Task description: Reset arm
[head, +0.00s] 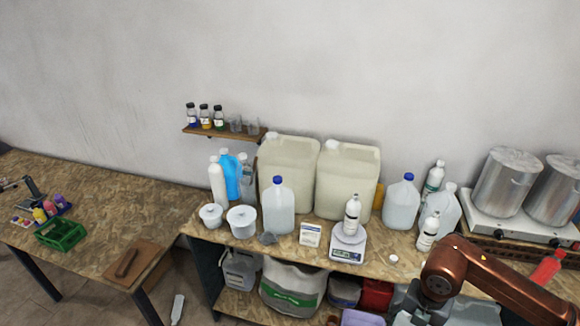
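A copper-coloured arm of mine comes in from the right edge and bends down at a dark grey joint near the bottom of the head view. It hangs in front of the right part of the shelf bench (395,262). Its gripper fingers do not show; the lower end runs out of the frame. My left arm and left gripper are not in view. No object is seen held.
Large cream drums (346,180) stand at the bench's back. A white bottle (352,214) stands on a scale (348,243). Steel pots (506,182) stand on a hot plate at right. A left table (110,215) holds a green crate (61,236), with clear room behind it.

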